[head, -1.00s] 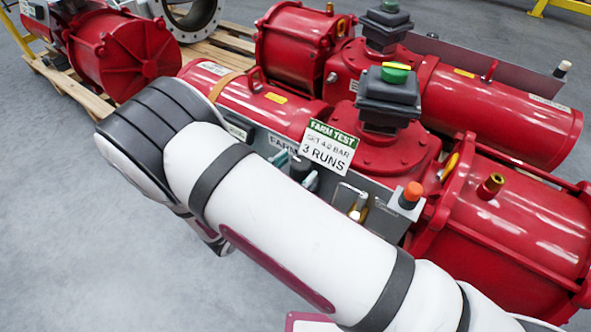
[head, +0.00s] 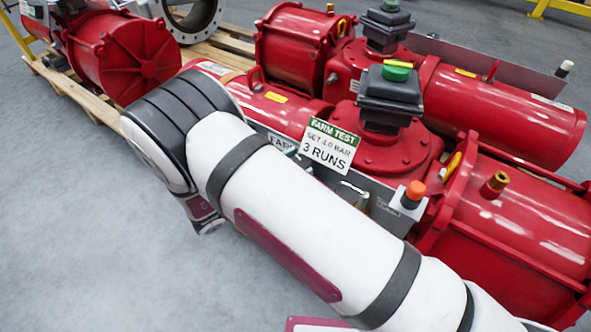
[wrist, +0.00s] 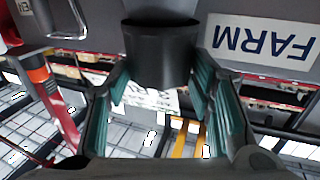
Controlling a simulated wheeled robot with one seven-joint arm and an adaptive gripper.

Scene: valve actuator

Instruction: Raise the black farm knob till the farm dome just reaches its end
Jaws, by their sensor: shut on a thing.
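The black farm knob (wrist: 160,48) is at the top middle of the wrist view, between the teal-padded fingers of my gripper (wrist: 160,80), which is shut on it. A plate lettered FARM (wrist: 262,41) is beside it, upside down in this view.
A FARM TEST card (head: 330,146) reads set 4.0 bar, 3 runs. An orange-capped post (head: 414,190) stands on a grey bracket near my arm. A second red actuator (head: 500,105) with its own green dome (head: 391,5) lies behind. Open floor (head: 70,240) is at left.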

